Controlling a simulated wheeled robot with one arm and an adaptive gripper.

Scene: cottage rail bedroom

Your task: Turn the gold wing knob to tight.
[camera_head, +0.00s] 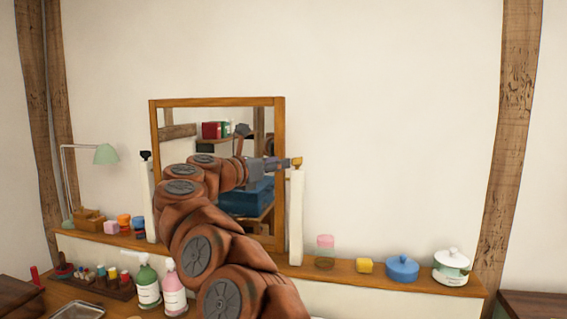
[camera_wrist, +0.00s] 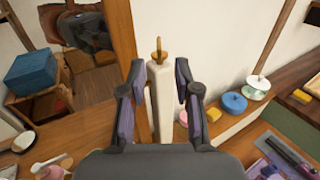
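The gold wing knob (camera_head: 297,162) sits on top of the white post (camera_head: 296,220) at the mirror's right side. In the wrist view the knob (camera_wrist: 159,52) stands upright on the post's top, its wing seen nearly edge-on. My gripper (camera_wrist: 160,68) is open, with one dark finger on each side of the line to the knob and clear gaps to both. The knob shows slightly beyond the fingertips; I cannot tell any contact. In the head view my gripper (camera_head: 285,164) points right, close beside the knob. I see no tightness mark.
The wood-framed mirror (camera_head: 217,102) stands behind my arm. A second white post (camera_head: 148,200) with a black knob (camera_head: 145,155) is at its left. The wall above is clear.

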